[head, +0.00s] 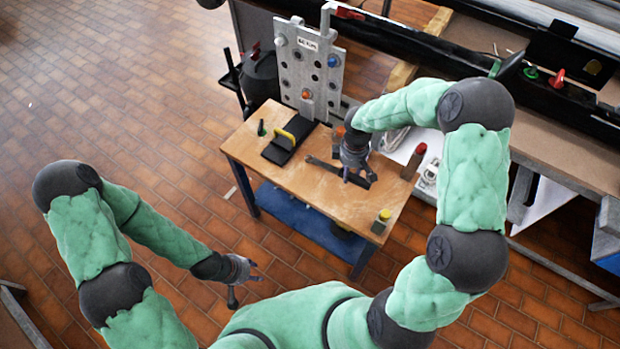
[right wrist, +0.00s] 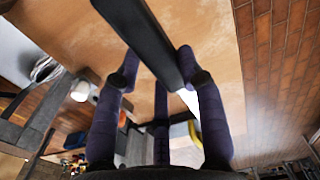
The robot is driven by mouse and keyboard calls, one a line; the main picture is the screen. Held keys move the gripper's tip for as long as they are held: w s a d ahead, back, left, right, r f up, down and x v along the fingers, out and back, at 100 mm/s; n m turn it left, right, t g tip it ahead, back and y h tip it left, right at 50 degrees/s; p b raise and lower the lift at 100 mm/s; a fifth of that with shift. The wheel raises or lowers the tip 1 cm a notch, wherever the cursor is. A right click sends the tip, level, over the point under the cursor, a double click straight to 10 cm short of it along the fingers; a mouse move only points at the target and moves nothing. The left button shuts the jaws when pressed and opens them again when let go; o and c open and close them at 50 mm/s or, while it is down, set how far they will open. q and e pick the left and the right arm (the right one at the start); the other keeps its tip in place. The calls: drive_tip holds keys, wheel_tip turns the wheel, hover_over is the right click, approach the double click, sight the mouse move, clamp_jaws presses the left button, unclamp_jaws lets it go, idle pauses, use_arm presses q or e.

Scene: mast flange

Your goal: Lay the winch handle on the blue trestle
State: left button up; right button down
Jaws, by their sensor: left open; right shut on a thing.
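The winch handle appears to be the long dark bar (head: 324,166) at the middle of the wooden table top. My right gripper (head: 354,172) is over the table and shut on this bar. In the right wrist view the bar (right wrist: 140,28) runs between the purple fingers of the gripper (right wrist: 160,58). I cannot tell whether the bar touches the table top or is slightly above it. The blue trestle is not clearly identifiable; the wooden-topped table (head: 268,183) has dark blue legs and a blue lower shelf (head: 300,217). My left gripper (head: 240,278) is open and empty above the brick floor.
On the table are a black and yellow object (head: 287,137), a red-topped block (head: 414,160) and a yellow-capped container (head: 381,221). A grey perforated plate (head: 309,68) stands behind. A blue object (head: 606,247) shows at the right edge. The table's front left top is clear.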

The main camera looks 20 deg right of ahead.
sight(345, 190)
wheel_tip(345, 190, down, 10)
drive_tip(key=b, duration=0.3)
drive_tip(key=shift+r+b, duration=0.25)
drive_tip(key=shift+b, duration=0.05)
drive_tip(key=shift+f, duration=0.1)
drive_tip(key=c, duration=0.8)
unclamp_jaws()
drive_tip(key=shift+o, duration=0.2)
drive_tip(key=r+p, duration=0.1)
drive_tip(key=r, duration=0.2)
drive_tip(key=r+p, duration=0.2)
drive_tip(key=r, duration=0.2)
drive_tip(key=r+p, duration=0.1)
drive_tip(key=r, duration=0.2)
drive_tip(key=shift+s+a+r, duration=0.2)
drive_tip(key=shift+s+a, duration=0.1)
drive_tip(key=shift+s, duration=0.05)
drive_tip(key=s+a+f+m+y, duration=0.4)
drive_tip(key=s+a+f+m, duration=0.7)
drive_tip(key=s+a+f, duration=0.4)
drive_tip(key=s+a, duration=0.2)
drive_tip(key=shift+s, duration=0.4)
